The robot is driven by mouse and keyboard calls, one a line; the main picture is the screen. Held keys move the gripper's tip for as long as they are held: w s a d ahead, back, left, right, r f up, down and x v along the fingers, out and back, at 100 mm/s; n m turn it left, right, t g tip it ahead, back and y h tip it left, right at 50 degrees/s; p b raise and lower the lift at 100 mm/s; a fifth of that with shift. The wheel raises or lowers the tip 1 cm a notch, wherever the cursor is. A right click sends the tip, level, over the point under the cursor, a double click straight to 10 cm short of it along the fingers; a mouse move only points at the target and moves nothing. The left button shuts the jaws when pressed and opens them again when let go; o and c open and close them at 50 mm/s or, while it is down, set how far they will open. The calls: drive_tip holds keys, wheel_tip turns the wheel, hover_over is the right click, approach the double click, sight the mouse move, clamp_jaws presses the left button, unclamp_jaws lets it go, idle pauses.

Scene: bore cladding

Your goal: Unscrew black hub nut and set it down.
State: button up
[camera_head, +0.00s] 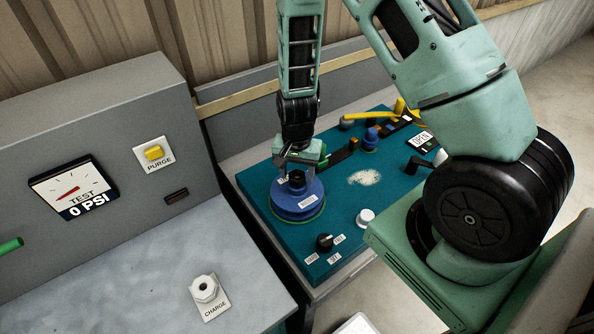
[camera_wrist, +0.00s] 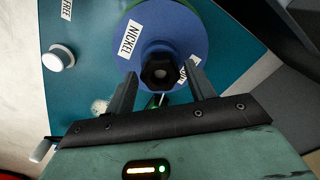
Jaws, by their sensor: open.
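The black hub nut (camera_wrist: 161,72) is hexagonal and sits at the centre of a round blue hub (camera_wrist: 195,25) with a "NICKEL" label. In the head view the nut (camera_head: 296,180) shows on top of the blue hub (camera_head: 297,209), on a teal panel. My gripper (camera_wrist: 158,80) is open, its two fingers pointing toward the nut, one on each side. The fingertips look close to the nut, but I cannot tell whether they touch it. In the head view my gripper (camera_head: 297,168) is right above the hub and partly hides the nut.
The teal panel (camera_head: 345,215) also carries a black knob (camera_head: 324,242), a white knob (camera_head: 365,217), a blue fitting (camera_head: 371,138) and a yellow lever (camera_head: 375,115). Left stands a grey test bench (camera_head: 140,260) with a white "CHARGE" fitting (camera_head: 204,289). Its front top is mostly clear.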

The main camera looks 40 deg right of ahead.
drive_tip(key=shift+m, duration=0.8)
drive_tip(key=shift+m+p, duration=0.3)
drive_tip(key=shift+m, duration=1.4)
drive_tip(key=shift+m+p, duration=0.4)
drive_tip(key=shift+m, duration=0.5)
drive_tip(key=c, duration=0.5)
drive_tip(key=shift+n, duration=0.9)
drive_tip(key=shift+c, duration=0.2)
